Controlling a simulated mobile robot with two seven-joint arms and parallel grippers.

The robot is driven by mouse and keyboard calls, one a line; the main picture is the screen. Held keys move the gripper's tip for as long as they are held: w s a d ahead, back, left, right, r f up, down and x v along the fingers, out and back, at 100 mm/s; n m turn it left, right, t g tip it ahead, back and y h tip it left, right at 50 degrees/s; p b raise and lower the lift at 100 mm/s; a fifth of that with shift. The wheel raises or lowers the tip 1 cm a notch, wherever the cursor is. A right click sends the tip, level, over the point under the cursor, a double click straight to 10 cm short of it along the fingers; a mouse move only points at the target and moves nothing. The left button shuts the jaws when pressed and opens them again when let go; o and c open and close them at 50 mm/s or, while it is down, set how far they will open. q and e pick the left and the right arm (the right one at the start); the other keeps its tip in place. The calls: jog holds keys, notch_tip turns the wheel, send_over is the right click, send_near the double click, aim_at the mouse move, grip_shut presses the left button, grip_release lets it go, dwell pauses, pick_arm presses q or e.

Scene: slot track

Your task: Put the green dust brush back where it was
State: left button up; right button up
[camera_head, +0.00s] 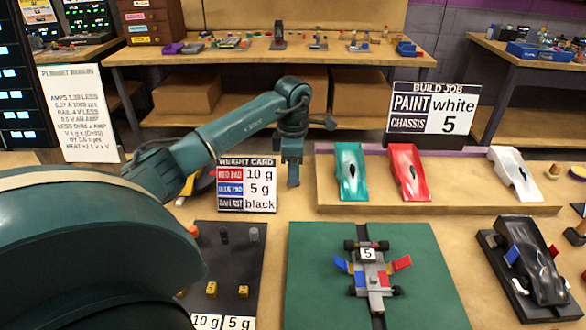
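My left arm comes in from the left, and its gripper (293,174) points down just above or behind the right end of the weight card (247,185). The gripper shows edge-on, so I cannot tell whether it is open or shut. No green dust brush can be made out in this view; my arm hides part of the bench. A yellow and dark object (188,186) shows partly behind my forearm. My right gripper is not in view.
A car chassis marked 5 (367,280) sits on a green mat (310,260). Teal, red and white car bodies (408,170) lie on a wooden stand (455,203). A dark tray (240,265) is front left, and a black car (535,265) front right. The build job sign (432,110) stands behind.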

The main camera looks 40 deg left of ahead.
pick_arm(q)
jog(key=shift+o, duration=1.1)
notch_tip(320, 180, up, 12)
jog(key=shift+r+p, duration=0.2)
jog(key=shift+p, duration=0.25)
